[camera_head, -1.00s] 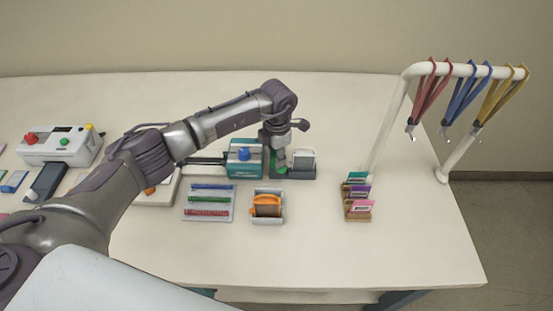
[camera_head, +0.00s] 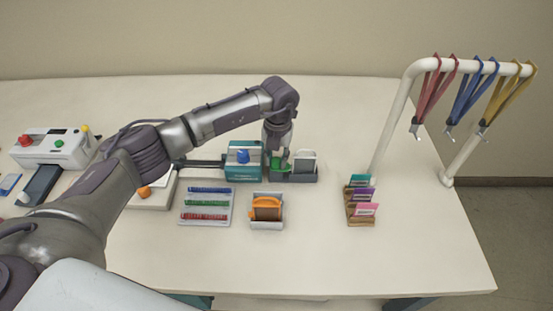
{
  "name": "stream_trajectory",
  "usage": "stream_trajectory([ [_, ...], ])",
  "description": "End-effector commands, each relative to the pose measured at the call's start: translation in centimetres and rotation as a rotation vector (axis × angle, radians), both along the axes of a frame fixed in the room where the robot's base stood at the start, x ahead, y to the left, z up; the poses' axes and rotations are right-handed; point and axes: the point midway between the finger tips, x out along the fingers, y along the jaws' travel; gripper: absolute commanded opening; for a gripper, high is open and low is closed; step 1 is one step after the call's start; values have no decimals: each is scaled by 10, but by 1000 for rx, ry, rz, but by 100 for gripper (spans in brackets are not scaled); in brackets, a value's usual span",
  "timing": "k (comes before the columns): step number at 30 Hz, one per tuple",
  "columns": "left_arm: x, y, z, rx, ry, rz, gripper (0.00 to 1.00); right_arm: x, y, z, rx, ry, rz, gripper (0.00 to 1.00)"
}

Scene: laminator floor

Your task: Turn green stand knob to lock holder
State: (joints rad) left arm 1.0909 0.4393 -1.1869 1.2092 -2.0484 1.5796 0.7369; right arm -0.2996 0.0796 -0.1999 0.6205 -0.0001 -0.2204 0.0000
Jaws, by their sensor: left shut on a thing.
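The green knob (camera_head: 274,163) shows as a bit of green at the dark grey stand (camera_head: 304,177), to the right of the teal box. My left gripper (camera_head: 278,160) points down from above and is shut on the green knob. The gripper and wrist hide much of the knob and the back of the stand. A pale, card-like holder (camera_head: 305,158) stands upright in the right part of the stand, just beside the gripper. My right gripper is not in view.
A teal box with a blue knob (camera_head: 243,156) stands close left of the gripper. In front are a rack of coloured strips (camera_head: 206,206) and an orange roll holder (camera_head: 267,209). Card stands (camera_head: 361,205) and a white rail with lanyards (camera_head: 400,110) are right.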

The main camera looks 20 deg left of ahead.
Motion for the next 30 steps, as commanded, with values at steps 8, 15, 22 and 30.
stream_trajectory([
  [8,0,0,0,1,1,77,0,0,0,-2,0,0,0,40],
  [15,0,0,0,1,1,92,0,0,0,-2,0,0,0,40],
  [22,0,0,0,0,0,91,0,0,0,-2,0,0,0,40],
  [30,0,0,0,0,0,90,55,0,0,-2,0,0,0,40],
])
